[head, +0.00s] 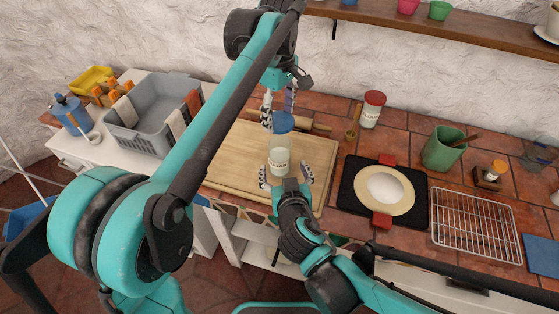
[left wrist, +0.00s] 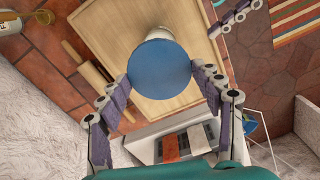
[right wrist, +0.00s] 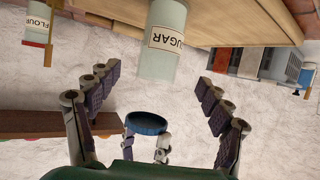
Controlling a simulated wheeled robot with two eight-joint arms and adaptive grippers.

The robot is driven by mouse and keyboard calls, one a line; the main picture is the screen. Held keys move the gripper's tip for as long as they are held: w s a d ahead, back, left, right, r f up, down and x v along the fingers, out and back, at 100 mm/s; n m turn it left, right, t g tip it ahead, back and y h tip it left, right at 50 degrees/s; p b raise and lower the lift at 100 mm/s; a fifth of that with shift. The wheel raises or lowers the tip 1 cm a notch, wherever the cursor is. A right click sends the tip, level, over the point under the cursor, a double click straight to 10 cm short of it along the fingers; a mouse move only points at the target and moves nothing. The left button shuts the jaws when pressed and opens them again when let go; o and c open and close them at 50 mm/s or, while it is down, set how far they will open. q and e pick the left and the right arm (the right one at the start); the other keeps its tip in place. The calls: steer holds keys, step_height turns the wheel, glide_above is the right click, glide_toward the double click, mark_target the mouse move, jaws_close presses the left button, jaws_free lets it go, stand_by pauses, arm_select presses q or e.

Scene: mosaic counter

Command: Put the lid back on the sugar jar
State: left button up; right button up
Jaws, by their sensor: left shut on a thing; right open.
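The sugar jar (head: 279,158), pale with a SUGAR label, stands upright on the wooden board (head: 235,165). It shows upside down in the right wrist view (right wrist: 163,55). My left gripper (head: 278,108) is shut on the blue lid (head: 282,122), seen from above in the left wrist view (left wrist: 158,66). The lid is above the jar's mouth; a gap shows between them in the right wrist view. My right gripper (head: 285,174) is open, at the jar's near side, its fingers spread to either side. The lid hides most of the jar in the left wrist view.
A red-lidded flour jar (head: 372,109) and rolling pin (head: 318,126) are behind. Right of the board are a black mat with a plate (head: 384,191), a green pot (head: 444,148) and a wire rack (head: 472,226). A grey basket (head: 150,117) stands left.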

steer(key=x, duration=1)
steer(key=shift+f, duration=0.1)
steer(key=c, duration=1.8)
arm_select(q)
glide_above(279, 136)
steer(key=s, duration=0.3)
steer(key=shift+w+f, duration=0.2)
steer(key=shift+f, duration=2.35)
steer(key=shift+f, duration=0.85)
steer(key=shift+f, duration=0.6)
arm_select(e)
jaws_close()
